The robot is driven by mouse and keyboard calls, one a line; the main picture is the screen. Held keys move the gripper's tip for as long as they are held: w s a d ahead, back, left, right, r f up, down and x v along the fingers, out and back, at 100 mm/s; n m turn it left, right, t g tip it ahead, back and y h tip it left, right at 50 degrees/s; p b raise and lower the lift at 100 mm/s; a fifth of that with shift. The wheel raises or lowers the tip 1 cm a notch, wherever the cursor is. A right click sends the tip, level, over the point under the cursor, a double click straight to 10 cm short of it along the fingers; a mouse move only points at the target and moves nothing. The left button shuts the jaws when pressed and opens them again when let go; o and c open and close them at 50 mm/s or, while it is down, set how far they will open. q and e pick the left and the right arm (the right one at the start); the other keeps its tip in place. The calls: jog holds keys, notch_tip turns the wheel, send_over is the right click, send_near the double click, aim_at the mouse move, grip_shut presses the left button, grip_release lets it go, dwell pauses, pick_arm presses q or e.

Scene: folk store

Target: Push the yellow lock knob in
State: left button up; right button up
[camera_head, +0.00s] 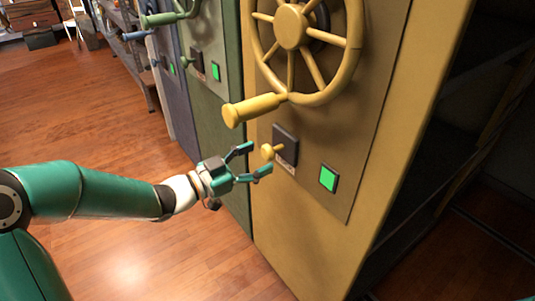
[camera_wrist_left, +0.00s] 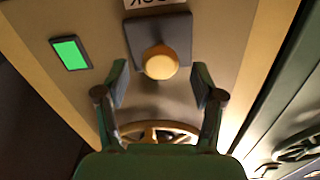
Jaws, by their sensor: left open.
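The yellow lock knob (camera_head: 268,151) sticks out from a dark square plate (camera_head: 286,146) on the front panel of the yellow cabinet. In the left wrist view the knob (camera_wrist_left: 160,63) shows as a rounded end, just beyond and between the fingertips. My left gripper (camera_head: 257,159) is open, with its two fingers pointing at the knob. In the left wrist view its fingers (camera_wrist_left: 160,82) stand apart with nothing between them. I cannot tell whether a finger touches the knob. My right gripper is not in view.
A large yellow handwheel (camera_head: 292,27) with a protruding handle (camera_head: 252,108) is above the knob. A green lit square (camera_head: 328,178) is right of the plate. Green and blue cabinets with similar wheels stand to the left. The wooden floor (camera_head: 90,120) is open.

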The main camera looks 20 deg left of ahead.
pick_arm(q)
jog(key=v, duration=0.7)
jog(key=shift+s+a, duration=0.2)
jog(key=shift+s, duration=0.15)
